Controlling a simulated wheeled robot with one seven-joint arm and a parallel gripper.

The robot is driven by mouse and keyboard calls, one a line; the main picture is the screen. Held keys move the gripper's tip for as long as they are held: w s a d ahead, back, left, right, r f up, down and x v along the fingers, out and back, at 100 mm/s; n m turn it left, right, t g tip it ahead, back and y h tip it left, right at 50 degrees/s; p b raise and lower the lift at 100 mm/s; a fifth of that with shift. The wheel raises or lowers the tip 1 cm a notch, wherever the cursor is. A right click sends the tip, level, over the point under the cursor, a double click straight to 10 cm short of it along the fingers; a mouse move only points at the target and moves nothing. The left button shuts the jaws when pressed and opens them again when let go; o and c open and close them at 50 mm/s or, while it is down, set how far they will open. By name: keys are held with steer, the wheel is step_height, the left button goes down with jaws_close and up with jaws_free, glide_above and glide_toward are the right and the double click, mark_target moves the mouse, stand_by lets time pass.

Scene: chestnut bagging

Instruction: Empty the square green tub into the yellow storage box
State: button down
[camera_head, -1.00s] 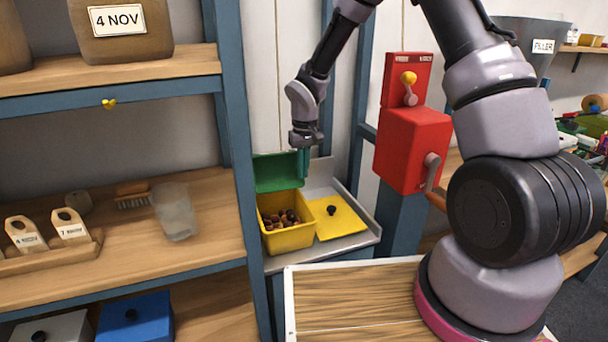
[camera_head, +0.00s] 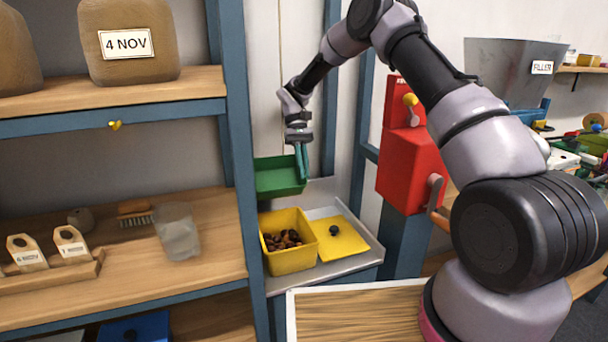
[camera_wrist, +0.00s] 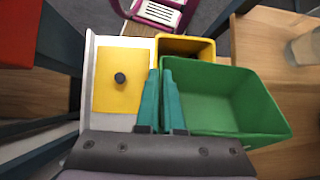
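The square green tub (camera_head: 280,180) hangs from my gripper (camera_head: 301,162), above and behind the yellow storage box (camera_head: 290,262). In the wrist view, the teal fingers of my gripper (camera_wrist: 163,92) are closed on the left wall of the green tub (camera_wrist: 225,100). The tub's visible inside is empty and it is nearly level. The yellow box is open and holds several brown chestnuts (camera_head: 282,240). In the wrist view the yellow box (camera_wrist: 185,42) shows partly behind the tub. Its yellow lid (camera_head: 342,243) with a black knob lies to its right.
Box and lid rest on a grey metal tray (camera_head: 360,262). A red machine (camera_head: 408,165) stands to the right. A wooden shelf (camera_head: 215,235) with a translucent cup (camera_head: 178,232) is on the left, beside a blue post (camera_head: 238,150). A wooden board (camera_head: 355,312) lies in front.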

steer(key=s+d+r, duration=0.1)
steer(key=s+r, duration=0.4)
steer(key=r, duration=0.2)
steer(key=shift+s+r, duration=0.15)
steer(key=shift+s, duration=0.25)
